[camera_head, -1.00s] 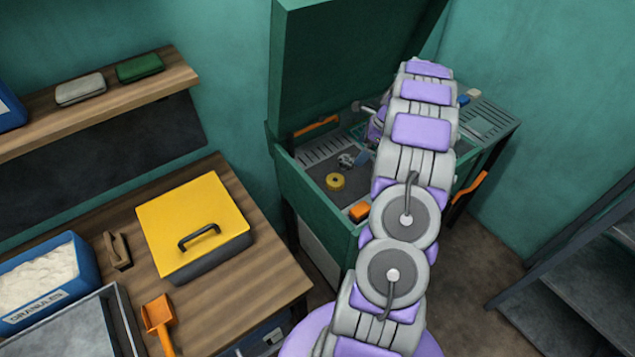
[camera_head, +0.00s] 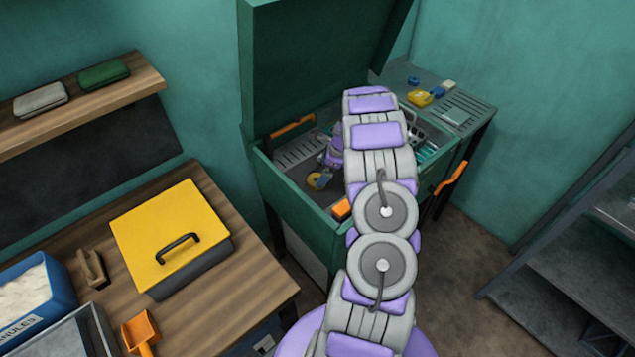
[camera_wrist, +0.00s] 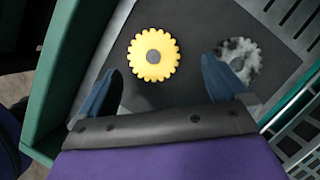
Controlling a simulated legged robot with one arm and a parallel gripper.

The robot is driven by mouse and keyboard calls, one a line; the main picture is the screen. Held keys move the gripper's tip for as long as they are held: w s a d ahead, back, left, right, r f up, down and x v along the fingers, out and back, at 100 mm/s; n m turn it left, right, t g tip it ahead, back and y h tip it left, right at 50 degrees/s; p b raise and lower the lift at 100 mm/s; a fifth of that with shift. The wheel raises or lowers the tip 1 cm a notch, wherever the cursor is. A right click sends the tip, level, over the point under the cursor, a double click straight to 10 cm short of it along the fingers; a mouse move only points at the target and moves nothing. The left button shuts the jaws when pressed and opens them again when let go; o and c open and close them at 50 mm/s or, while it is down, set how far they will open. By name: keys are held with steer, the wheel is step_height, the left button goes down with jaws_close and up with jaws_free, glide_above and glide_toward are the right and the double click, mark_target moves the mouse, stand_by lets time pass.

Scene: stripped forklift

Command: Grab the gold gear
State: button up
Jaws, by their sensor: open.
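The gold gear (camera_wrist: 153,56) lies flat on a dark mat inside the green cabinet, a round toothed disc with a dark centre. In the wrist view it shows just beyond and between the two blue fingers of my gripper (camera_wrist: 160,88), which are spread apart and empty. The left finger's tip is close to the gear's left edge; I cannot tell how high the fingers are above it. In the head view the gear (camera_head: 314,181) is partly covered by my gripper (camera_head: 325,178). A grey speckled gear (camera_wrist: 238,60) lies at the right finger's tip, partly hidden by it.
The green cabinet (camera_head: 285,195) has raised walls around the mat and an upright lid (camera_head: 310,70) behind. An orange block (camera_head: 341,209) sits near its front wall. A wooden bench with a yellow-lidded box (camera_head: 170,235) stands to the left, a dark shelf rack to the right.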

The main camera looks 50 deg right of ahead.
mark_target(317, 179)
steer(key=a+f, duration=0.1)
steer(key=w+a+f, duration=0.1)
steer(key=f, duration=0.1)
steer(key=shift+b, duration=0.35)
steer(key=shift+f, duration=0.25)
steer(key=shift+d, duration=0.25)
steer(key=shift+c, duration=0.8)
steer(key=shift+w+a, duration=0.1)
steer(key=shift+a, duration=0.1)
steer(key=c, duration=0.8)
steer(key=shift+d, duration=0.15)
steer(key=c, duration=0.7)
